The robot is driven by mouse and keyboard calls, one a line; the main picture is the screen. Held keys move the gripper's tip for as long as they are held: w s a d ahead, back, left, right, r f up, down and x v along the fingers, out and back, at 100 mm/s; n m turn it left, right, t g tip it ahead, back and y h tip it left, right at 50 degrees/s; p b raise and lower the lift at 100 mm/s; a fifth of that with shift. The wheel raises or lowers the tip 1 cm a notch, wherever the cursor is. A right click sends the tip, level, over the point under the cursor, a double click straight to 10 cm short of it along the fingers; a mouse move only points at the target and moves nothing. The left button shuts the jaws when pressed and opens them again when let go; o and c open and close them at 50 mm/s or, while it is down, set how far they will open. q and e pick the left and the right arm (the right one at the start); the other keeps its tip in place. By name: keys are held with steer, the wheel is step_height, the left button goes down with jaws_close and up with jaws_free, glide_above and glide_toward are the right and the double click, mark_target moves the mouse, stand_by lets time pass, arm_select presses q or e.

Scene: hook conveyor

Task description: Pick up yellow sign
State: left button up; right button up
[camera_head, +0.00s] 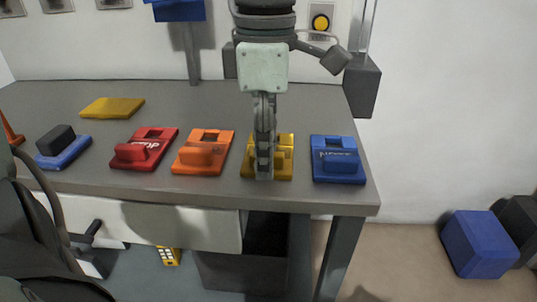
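A yellow sign (284,161), a plate with a raised block, lies near the front edge of the grey table. A flatter yellow piece (112,107) lies farther back at the left.
Similar orange (203,152), red (144,149) and blue (338,160) signs lie on the table (230,103) on both sides of the yellow one. A dark block on a blue base (66,158) is at the left. A blue box (478,245) stands on the floor at the right.

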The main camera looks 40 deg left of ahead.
arm_select(q)
steer(key=shift+c, duration=0.3)
jaws_close()
steer(key=shift+w+r, duration=0.1)
steer(key=shift+r, duration=0.45)
steer(key=r, duration=0.3)
steer(key=shift+s+a+r, duration=0.25)
steer(key=shift+s+r, duration=0.15)
steer(key=s+a+r, duration=0.6)
steer(key=s, duration=0.2)
steer(key=shift+s+a+p, duration=0.25)
steer(key=shift+s+p, duration=0.1)
steer(key=shift+p, duration=0.1)
arm_select(e)
steer(key=s+d+f+g, duration=0.1)
steer(key=s+d+f+g+h, duration=0.1)
steer(key=d, duration=0.1)
steer(key=shift+s+d+f, duration=0.1)
steer(key=shift+s+f, duration=0.2)
steer(key=shift+s, duration=0.1)
